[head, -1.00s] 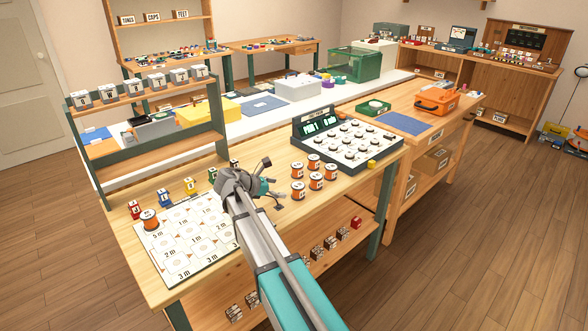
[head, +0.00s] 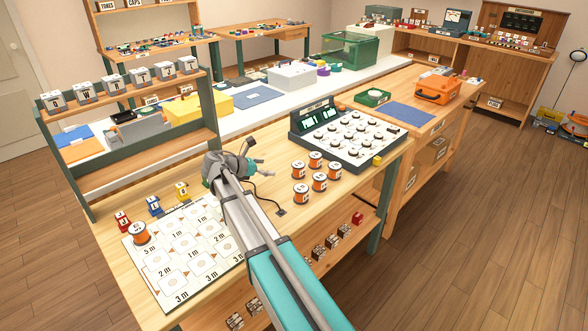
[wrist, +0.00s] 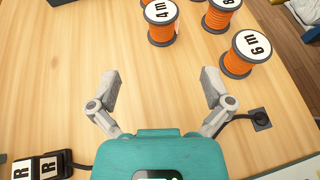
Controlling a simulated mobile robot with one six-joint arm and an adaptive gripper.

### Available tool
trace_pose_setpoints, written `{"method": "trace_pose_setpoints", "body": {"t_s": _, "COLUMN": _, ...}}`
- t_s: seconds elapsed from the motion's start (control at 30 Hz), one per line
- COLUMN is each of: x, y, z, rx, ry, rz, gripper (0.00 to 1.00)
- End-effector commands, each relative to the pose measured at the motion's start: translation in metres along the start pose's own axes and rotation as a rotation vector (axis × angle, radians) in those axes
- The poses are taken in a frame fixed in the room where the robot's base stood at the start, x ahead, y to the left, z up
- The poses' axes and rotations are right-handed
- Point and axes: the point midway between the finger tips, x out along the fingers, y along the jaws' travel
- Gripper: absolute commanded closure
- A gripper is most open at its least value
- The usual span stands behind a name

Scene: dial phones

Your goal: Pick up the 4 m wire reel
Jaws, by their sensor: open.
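The 4 m wire reel (wrist: 163,22) stands upright at the top of the wrist view, an orange spool with a white label reading 4m. My gripper (wrist: 162,88) is open and empty, its two grey fingers spread apart over bare wood, short of the reel. The reel lies ahead of the gap between the fingers and is apart from them. In the head view my gripper (head: 263,160) is left of a cluster of orange reels (head: 300,194) on the bench. Their labels are too small to read there.
The 6 m reel (wrist: 250,52) stands right of the 4 m reel, and another reel (wrist: 222,14) is close behind. A dial panel (head: 350,135) stands behind the cluster. A white length board (head: 178,262) with one orange reel (head: 140,233) lies at left.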

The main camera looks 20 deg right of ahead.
Motion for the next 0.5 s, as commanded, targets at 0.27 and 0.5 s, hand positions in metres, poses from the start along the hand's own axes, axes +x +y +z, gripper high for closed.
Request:
{"method": "trace_pose_setpoints", "body": {"t_s": 0.27, "x": -0.003, "y": 0.001, "z": -0.002, "rx": -0.002, "ry": 0.0, "rz": 0.005, "gripper": 0.0}}
{"method": "trace_pose_setpoints", "body": {"t_s": 0.5, "x": 0.011, "y": 0.001, "z": -0.004, "rx": -0.002, "ry": 0.0, "rz": 0.005, "gripper": 0.0}}
